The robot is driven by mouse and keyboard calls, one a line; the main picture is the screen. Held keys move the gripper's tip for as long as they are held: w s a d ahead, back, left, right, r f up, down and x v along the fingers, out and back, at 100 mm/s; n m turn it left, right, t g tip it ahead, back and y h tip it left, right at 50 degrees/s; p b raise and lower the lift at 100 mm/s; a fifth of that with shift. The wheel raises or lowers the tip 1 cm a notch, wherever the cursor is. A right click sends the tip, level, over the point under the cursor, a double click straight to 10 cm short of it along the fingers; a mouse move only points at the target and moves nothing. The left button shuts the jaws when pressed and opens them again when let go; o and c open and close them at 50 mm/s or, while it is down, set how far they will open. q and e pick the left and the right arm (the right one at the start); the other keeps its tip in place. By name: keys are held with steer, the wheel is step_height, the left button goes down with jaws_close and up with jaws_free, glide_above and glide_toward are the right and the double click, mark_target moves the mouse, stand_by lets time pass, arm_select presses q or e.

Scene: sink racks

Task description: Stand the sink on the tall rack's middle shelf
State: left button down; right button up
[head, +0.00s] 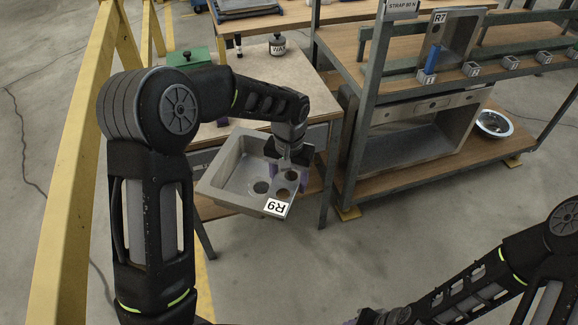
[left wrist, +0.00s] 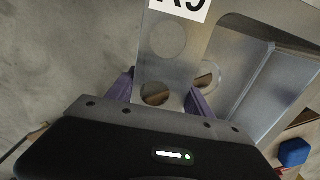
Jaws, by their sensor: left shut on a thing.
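The grey metal sink labelled R9 (head: 232,177) hangs in the air in front of the workbench, tilted, with its basin facing up. My left gripper (head: 290,172) is shut on its holed ledge. In the left wrist view the purple fingers of the left gripper (left wrist: 160,98) straddle the ledge of the sink (left wrist: 180,55). The tall rack (head: 362,110) stands right of the sink, with grey uprights and wooden shelves. Its shelf (head: 393,73) carries a sink labelled R7 (head: 453,38). My right gripper (head: 368,317) is mostly cut off at the bottom edge; its jaws are unclear.
A large grey sink (head: 410,150) sits on the rack's lower shelf, with a round metal bowl (head: 493,124) beside it. Small numbered blocks (head: 471,69) line the shelf front. The workbench (head: 258,85) holds a black-lidded pot (head: 277,46). A yellow rail (head: 75,150) runs along the left.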

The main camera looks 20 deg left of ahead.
arm_select(q)
steer(key=s+f, duration=0.4)
steer(key=f, duration=0.4)
steer(key=shift+f, duration=0.1)
